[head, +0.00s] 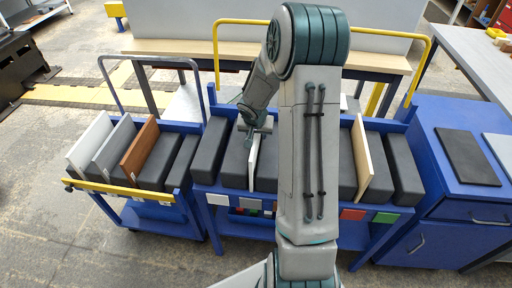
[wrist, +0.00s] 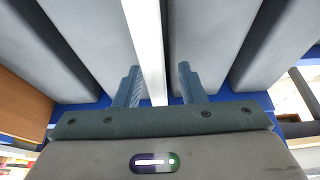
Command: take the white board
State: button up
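A white board (head: 254,160) stands upright between dark grey blocks in the blue middle rack (head: 208,187). My gripper (head: 257,127) is at its top edge. In the wrist view the white board (wrist: 149,45) runs between the two fingers of my gripper (wrist: 159,78). The gripper is open; a gap shows between the board and the right finger, while the left finger is very near the board, and I cannot tell if it touches. Another white board (head: 91,146) stands at the left end of the left cart. My arm hides part of the middle rack.
The left cart (head: 120,189) also holds a grey board (head: 113,146) and a brown board (head: 140,149). A cream board (head: 361,158) stands right of my arm, between grey blocks. A blue cabinet (head: 440,205) stands at the right. A yellow rail (head: 240,21) runs behind the rack.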

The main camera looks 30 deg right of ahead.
grip_shut()
dwell(1.4)
